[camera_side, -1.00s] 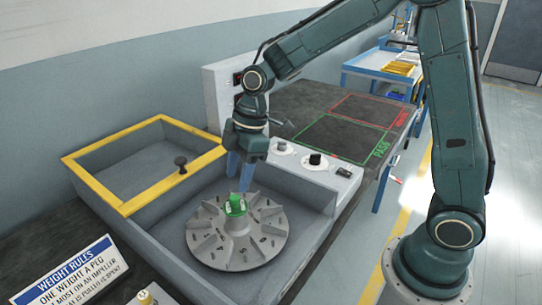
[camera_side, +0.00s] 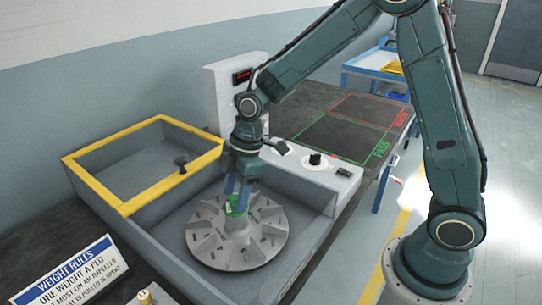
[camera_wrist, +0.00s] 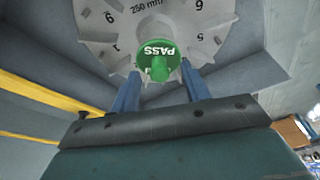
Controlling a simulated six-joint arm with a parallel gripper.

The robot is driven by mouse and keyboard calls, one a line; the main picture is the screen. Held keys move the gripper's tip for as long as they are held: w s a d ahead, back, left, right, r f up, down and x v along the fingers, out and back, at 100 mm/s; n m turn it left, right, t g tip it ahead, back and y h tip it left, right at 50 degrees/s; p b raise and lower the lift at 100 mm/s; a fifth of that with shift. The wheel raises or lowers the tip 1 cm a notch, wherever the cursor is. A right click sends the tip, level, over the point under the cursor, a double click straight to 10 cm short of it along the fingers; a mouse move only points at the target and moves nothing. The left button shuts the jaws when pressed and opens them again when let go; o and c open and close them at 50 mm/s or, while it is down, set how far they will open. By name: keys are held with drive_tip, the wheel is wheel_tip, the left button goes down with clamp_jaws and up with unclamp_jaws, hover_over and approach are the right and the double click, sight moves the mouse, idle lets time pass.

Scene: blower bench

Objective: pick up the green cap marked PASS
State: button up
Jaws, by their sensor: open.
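The green cap (camera_side: 237,207) sits on the hub of the grey finned impeller (camera_side: 262,243). In the wrist view the cap (camera_wrist: 155,52) reads PASS, upside down, with a green knob on it. My gripper (camera_side: 237,196) is low over the cap, its blue fingers at cap height in the side view. In the wrist view my open fingers (camera_wrist: 158,82) stand apart, one on each side of the cap's near part, and I see no grip on it. The impeller's numbered plate (camera_wrist: 100,22) fills the top of the wrist view.
The impeller lies in a grey tub beside a yellow-rimmed bin (camera_side: 122,207) with a black knob (camera_side: 181,163). Green PASS (camera_side: 345,139) and red (camera_side: 370,108) outlined areas on the bench are empty. A weight rules sign (camera_side: 72,272) stands front left.

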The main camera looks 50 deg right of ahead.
sight(236, 196)
clamp_jaws()
drive_tip(key=shift+r, duration=0.15)
wheel_tip(236, 196, up, 20)
idle(0.8)
idle(0.5)
